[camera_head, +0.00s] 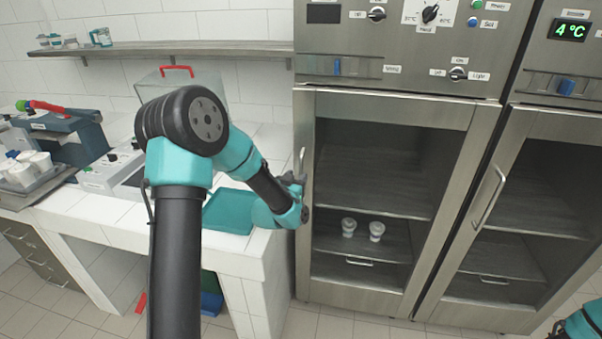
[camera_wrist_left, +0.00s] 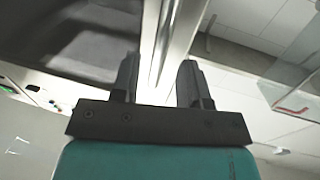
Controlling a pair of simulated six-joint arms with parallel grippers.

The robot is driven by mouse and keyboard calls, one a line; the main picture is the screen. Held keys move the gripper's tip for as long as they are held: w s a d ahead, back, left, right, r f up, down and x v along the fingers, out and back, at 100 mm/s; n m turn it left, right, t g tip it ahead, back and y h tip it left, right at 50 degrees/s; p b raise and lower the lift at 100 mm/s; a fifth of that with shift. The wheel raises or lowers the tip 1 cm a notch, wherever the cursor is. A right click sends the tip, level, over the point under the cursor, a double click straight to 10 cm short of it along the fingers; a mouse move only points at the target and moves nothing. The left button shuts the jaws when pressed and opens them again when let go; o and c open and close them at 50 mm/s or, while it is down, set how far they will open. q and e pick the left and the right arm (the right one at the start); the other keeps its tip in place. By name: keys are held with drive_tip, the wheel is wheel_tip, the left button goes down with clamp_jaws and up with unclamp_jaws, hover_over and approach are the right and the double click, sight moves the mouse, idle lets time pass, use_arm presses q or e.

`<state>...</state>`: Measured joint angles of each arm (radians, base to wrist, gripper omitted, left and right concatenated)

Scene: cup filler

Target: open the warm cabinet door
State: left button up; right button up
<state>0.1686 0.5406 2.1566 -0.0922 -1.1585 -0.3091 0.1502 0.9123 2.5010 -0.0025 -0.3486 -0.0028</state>
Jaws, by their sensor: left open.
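The warm cabinet (camera_head: 398,98) is the left of two steel cabinets, under a panel with knobs. Its glass-fronted door (camera_head: 309,235) looks shut. The upright handle (camera_head: 302,157) is on the door's left edge. My left gripper (camera_head: 296,180) is at the handle, partly hidden by its own wrist. In the left wrist view, my left gripper (camera_wrist_left: 158,80) has its fingers apart, with a bright metal edge running between and beyond them. I cannot tell whether the fingers touch the handle. Of my right arm only a teal part shows at the lower right corner.
Two small white cups (camera_head: 348,227) stand on a shelf inside the warm cabinet. The cold cabinet, with a 4 °C display (camera_head: 569,30), is on the right. A tiled counter (camera_head: 120,222) with a teal tray (camera_head: 228,212) is left of the door.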

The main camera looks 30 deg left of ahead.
sight(300, 173)
use_arm(q)
drive_tip(key=shift+w+a, duration=0.2)
drive_tip(key=shift+w, duration=1.75)
drive_tip(key=shift+c, duration=0.3)
clamp_jaws()
